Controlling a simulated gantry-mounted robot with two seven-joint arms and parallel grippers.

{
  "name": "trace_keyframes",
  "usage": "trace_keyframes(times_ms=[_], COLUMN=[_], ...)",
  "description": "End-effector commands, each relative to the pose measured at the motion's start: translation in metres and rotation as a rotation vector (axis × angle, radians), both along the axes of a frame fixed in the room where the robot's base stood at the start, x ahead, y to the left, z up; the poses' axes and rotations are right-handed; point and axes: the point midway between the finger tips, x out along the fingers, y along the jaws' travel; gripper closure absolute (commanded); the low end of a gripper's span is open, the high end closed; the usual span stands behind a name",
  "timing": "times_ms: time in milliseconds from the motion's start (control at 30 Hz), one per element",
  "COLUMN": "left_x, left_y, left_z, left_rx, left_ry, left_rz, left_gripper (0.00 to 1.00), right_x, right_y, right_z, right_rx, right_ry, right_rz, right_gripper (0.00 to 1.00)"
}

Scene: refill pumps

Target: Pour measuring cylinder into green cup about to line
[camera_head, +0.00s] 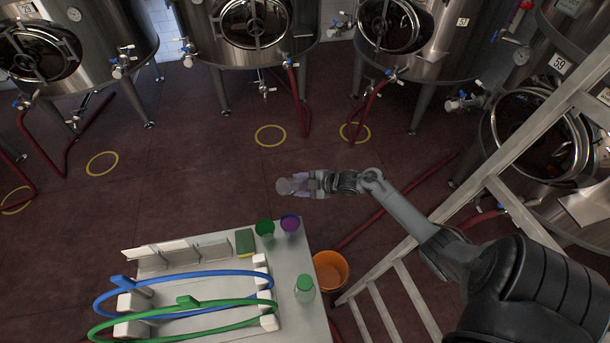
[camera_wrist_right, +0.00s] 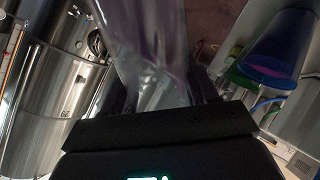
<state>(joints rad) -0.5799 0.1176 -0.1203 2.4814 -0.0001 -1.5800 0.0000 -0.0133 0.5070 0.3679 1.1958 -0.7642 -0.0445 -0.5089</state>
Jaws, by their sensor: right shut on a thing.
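My right gripper (camera_head: 318,184) is shut on the clear measuring cylinder (camera_head: 287,186), over the floor beyond the table's back edge. The cylinder, with a faint purple tint, also shows in the right wrist view (camera_wrist_right: 152,50), running up out of the frame. Its liquid level cannot be read. The green cup (camera_head: 265,229) stands at the table's back right corner, nearer to me than the gripper; a green part shows in the wrist view (camera_wrist_right: 238,76). A blue-purple cup (camera_head: 290,223) with purple contents stands just right of it. The cup's line is not discernible. My left gripper is out of view.
The table (camera_head: 290,260) also holds a sponge (camera_head: 245,242), a green-capped bottle (camera_head: 305,287), and a blue hose (camera_head: 190,275) and green hose (camera_head: 200,325) on white holders. An orange bucket (camera_head: 330,271) and ladder (camera_head: 415,300) stand right. Steel tanks (camera_head: 255,70) line the back.

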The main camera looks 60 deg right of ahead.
Motion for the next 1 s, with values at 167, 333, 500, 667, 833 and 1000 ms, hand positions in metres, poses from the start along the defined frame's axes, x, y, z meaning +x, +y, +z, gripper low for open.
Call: trace_keyframes(times_ms=[167, 333, 500, 667, 833, 1000], left_x=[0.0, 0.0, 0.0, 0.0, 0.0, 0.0], left_y=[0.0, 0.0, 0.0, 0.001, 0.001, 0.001], left_z=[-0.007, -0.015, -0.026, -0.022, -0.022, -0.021], left_rx=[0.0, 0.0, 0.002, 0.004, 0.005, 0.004], left_ry=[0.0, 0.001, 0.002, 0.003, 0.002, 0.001], left_rz=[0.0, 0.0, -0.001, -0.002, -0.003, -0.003], left_gripper=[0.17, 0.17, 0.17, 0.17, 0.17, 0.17], right_x=[0.003, 0.006, 0.009, 0.009, 0.01, 0.01], right_y=[0.013, 0.025, 0.037, 0.035, 0.037, 0.04], right_z=[-0.019, -0.036, -0.054, -0.049, -0.052, -0.054], right_rx=[-0.101, -0.204, -0.306, -0.314, -0.332, -0.344], right_ry=[0.02, 0.045, 0.07, 0.07, 0.074, 0.076], right_rz=[0.001, 0.0, 0.001, -0.001, 0.0, 0.0], right_gripper=[1.0, 1.0, 1.0, 1.0, 1.0, 1.0])
